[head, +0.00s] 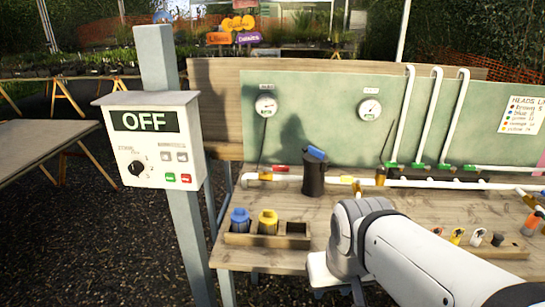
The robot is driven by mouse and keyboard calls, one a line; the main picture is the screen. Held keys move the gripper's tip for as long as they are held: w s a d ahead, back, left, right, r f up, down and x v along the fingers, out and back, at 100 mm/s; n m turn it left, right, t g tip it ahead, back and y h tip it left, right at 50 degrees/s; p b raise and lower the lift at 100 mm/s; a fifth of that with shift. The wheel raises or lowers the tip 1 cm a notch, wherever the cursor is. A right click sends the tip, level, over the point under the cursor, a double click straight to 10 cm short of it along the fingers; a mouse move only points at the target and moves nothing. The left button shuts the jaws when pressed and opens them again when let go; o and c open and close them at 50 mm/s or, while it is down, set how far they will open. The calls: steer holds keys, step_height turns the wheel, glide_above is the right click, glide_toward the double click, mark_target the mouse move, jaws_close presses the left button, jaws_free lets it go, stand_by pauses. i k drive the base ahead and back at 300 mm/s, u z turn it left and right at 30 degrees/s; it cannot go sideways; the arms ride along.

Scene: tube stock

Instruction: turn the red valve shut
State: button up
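A small red handle (281,168), which looks like the red valve, sits on the white pipe (345,180) at the back of the wooden bench, left of a black canister. Its exact turn is too small to tell. My arm comes in from the lower right, and its end with my gripper (328,273) is low over the bench's front edge. This is nearer to me than the red handle, to its right and well apart from it. The fingers are hidden or cut off by the picture's lower edge.
The black canister (314,175) with a blue top stands right of the red handle. A wooden rack (265,240) holds a blue and a yellow cap in front. A grey control box (152,140) reading OFF is on a post at left. Gauges (265,106) hang on the green backboard (315,95).

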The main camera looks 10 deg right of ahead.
mark_target(278, 168)
steer(key=u, duration=0.05)
steer(key=i, duration=1)
steer(key=z, duration=0.05)
